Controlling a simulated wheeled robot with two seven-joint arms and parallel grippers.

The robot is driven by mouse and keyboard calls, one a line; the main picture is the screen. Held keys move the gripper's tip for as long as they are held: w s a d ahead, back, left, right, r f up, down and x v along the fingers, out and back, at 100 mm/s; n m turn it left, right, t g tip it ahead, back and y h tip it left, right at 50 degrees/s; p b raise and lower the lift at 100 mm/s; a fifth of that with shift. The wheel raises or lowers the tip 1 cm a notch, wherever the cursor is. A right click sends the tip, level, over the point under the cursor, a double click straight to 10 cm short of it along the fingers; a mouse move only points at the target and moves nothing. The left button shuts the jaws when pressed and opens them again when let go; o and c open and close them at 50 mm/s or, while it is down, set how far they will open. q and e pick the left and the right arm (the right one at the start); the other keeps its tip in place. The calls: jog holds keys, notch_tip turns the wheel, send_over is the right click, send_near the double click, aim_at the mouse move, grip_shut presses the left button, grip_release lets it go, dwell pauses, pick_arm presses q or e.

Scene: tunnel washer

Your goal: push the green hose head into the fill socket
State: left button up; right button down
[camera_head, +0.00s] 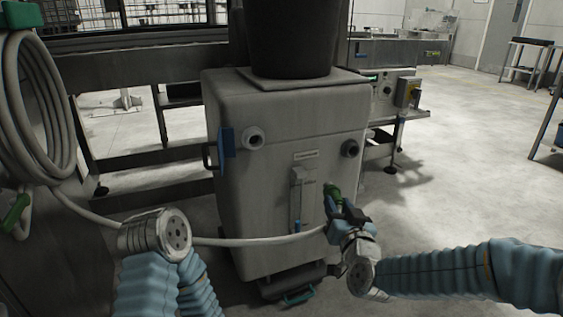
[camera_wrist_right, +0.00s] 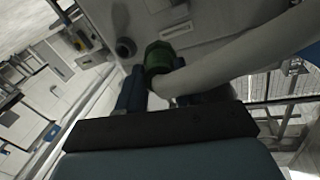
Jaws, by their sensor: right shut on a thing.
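The green hose head (camera_head: 334,196) is in my right gripper (camera_head: 345,212), in front of the grey tank's front face, below the dark round socket (camera_head: 350,148). In the right wrist view the green head (camera_wrist_right: 158,58) sits at the gripper's fingers, with the pale hose (camera_wrist_right: 225,55) running off to the right. The dark socket (camera_wrist_right: 125,47) shows there just left of the head, apart from it. A second, pale round socket (camera_head: 254,138) is at the tank's upper left. I cannot tell which is the fill socket. My left wrist shows at lower left, but no fingers show.
The grey tank (camera_head: 285,120) stands in the middle with a black bin (camera_head: 290,35) on top. The pale hose (camera_head: 250,241) crosses its front from a coil (camera_head: 35,110) at left. A blue plate (camera_head: 226,143) sticks out at its left side. Open floor lies right.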

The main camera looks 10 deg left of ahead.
jog(key=s+a+r+n+g+y+p, duration=0.1)
jog(key=s+a+r+y, duration=0.15)
jog(key=a+r, duration=0.3)
jog(key=s+a+r+g+y+p, duration=0.1)
jog(key=s+a+r, duration=0.35)
jog(key=a, duration=0.25)
jog(key=p+x, duration=0.4)
jog(key=x, duration=0.4)
jog(key=shift+w+r, duration=0.3)
jog(key=shift+w, duration=0.15)
dwell(0.3)
jog(key=shift+x, duration=0.9)
jog(key=shift+w+a, duration=0.2)
jog(key=shift+w, duration=0.1)
dwell(0.6)
